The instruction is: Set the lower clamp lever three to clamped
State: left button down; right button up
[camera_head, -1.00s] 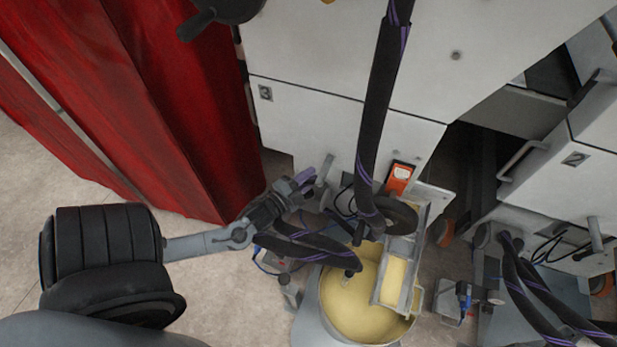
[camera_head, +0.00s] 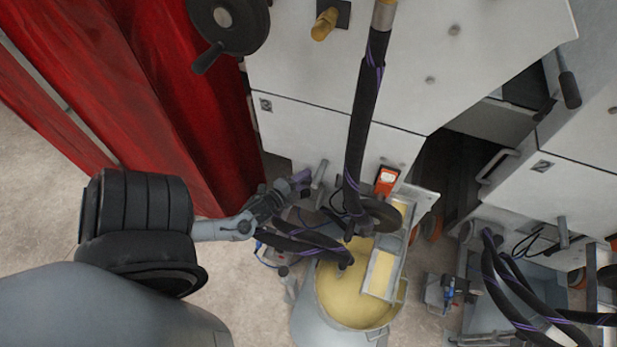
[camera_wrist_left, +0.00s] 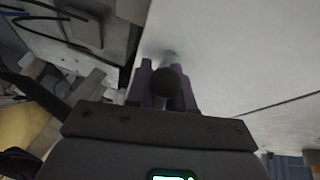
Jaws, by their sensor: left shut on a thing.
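My left gripper (camera_head: 303,179), with purple fingertips, is at this lever in the head view. It also shows in the left wrist view (camera_wrist_left: 165,92), shut on the lever. The fingers and the knob hide part of the shaft. My right gripper is not in view.
A yellow-filled pan (camera_head: 345,300) and a dark hanging hose (camera_head: 365,120) are right of my left gripper. A red curtain (camera_head: 150,110) hangs at left. A black handwheel (camera_head: 228,25) is above. A second unit marked 2 (camera_head: 570,185) stands at right.

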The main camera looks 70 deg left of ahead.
pick_arm(q)
jog(key=shift+s+a+f, duration=0.1)
jog(key=shift+f, duration=0.05)
jog(key=c, duration=1.3)
grip_release()
jog(key=shift+o, duration=1)
jog(key=p+v, duration=0.2)
jog(key=v, duration=0.9)
jog(key=shift+p, duration=0.3)
jog(key=shift+a, duration=0.1)
